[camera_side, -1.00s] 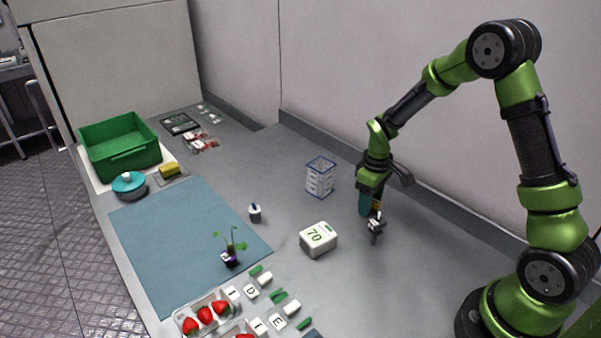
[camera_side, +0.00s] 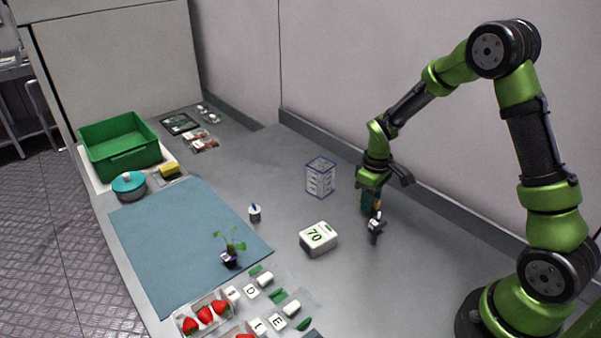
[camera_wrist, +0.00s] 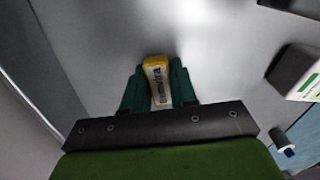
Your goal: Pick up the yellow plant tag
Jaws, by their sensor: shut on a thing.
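The yellow plant tag (camera_wrist: 157,66) has a yellow end and a pale face with dark lettering. In the wrist view it sits between the two teal fingers of my gripper (camera_wrist: 158,88), which are shut on it. Most of the tag is hidden there. I cannot tell how far it is clear of the bench.
A potted seedling (camera_side: 230,256) stands on the blue mat (camera_side: 165,240).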

